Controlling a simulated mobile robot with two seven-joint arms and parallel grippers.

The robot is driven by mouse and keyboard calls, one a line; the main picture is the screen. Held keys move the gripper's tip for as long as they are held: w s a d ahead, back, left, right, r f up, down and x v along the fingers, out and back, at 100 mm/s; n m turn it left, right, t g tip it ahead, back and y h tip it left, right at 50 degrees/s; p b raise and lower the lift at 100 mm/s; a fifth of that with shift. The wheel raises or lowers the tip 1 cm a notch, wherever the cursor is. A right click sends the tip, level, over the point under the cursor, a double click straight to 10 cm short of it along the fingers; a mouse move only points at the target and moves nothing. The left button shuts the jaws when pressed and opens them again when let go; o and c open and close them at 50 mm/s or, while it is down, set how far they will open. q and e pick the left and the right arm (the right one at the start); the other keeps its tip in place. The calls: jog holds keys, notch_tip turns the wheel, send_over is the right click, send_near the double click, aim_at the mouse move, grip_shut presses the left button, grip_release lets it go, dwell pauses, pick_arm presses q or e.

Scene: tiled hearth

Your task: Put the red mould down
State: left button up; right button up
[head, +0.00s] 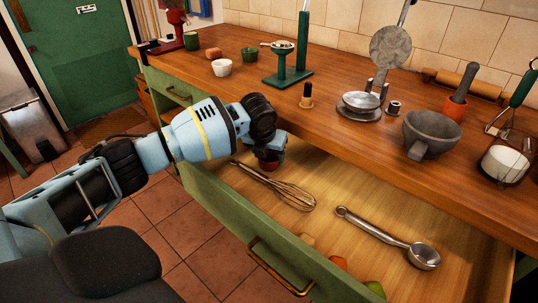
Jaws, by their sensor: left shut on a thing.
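My left gripper (270,158) reaches over the open drawer (225,212) at its far left end, below the edge of the wooden counter (330,85). It is shut on the red mould (270,167), a small dark red thing that shows only in part under the gripper. The wrist and fingers hide most of the mould. I cannot tell whether the mould touches the drawer floor. My right gripper is not in view.
A whisk (280,188) and a metal scoop (390,238) lie in the drawer. Small coloured things (338,262) sit along its front wall. Bare floor shows between whisk and scoop.

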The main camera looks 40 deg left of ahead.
pick_arm(q)
jog(key=shift+f, duration=0.15)
jog(key=o, duration=1)
jog(key=p+v, duration=0.2)
jog(key=v, duration=1)
